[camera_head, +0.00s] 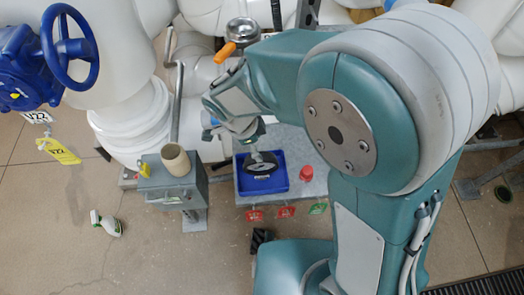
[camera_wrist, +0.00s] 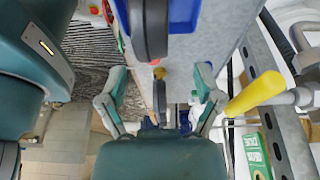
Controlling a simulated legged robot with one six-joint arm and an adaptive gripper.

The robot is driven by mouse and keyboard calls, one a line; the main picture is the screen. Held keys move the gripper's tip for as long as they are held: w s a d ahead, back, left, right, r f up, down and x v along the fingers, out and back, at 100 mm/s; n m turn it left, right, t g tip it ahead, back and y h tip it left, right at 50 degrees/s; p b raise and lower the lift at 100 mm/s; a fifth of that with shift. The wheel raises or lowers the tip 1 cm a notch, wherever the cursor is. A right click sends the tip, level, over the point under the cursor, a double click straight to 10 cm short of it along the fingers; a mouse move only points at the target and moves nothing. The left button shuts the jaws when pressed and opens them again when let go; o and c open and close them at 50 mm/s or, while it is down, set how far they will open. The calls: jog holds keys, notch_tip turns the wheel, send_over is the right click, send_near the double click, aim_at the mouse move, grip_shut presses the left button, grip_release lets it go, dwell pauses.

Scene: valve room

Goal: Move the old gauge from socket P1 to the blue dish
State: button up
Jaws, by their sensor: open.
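The blue dish (camera_head: 240,188) sits on a grey bench, and part of it shows at the top of the wrist view (camera_wrist: 184,14). A dark round gauge (camera_head: 260,168) is in the dish in the head view. It looks tilted, and its dark rim shows edge-on in the wrist view (camera_wrist: 150,32) with a small brass-coloured part below. My gripper (camera_wrist: 160,73) is open, with its fingers spread on either side of the line of the gauge. No finger visibly touches the gauge. My arm hides part of the bench, and I cannot make out socket P1.
A red cap (camera_head: 305,174) stands right of the dish. Red and green tags (camera_head: 285,212) hang along the bench's front edge. A grey box with a beige cup (camera_head: 175,160) stands to the left. A yellow handle (camera_wrist: 255,93) is right of my gripper. A spray bottle (camera_head: 106,224) lies on the floor.

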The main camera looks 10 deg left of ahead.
jog(key=v, duration=0.6)
jog(key=shift+r, duration=0.35)
jog(key=shift+s, duration=0.1)
jog(key=s+d+r+n+t+y, duration=0.1)
jog(key=s+d+r+n, duration=0.1)
jog(key=d+r+n, duration=0.2)
jog(key=s+d+r+n+t+y, duration=0.1)
jog(key=s+d+r+n+t, duration=0.1)
jog(key=d+n, duration=0.4)
jog(key=s+d+r+n+t+y, duration=0.1)
jog(key=s+d+r+n, duration=0.3)
jog(key=d, duration=0.9)
notch_tip(320, 180, up, 2)
jog(key=shift+d+r+n+t, duration=0.25)
jog(key=shift+n+t, duration=0.15)
jog(key=shift+n, duration=0.3)
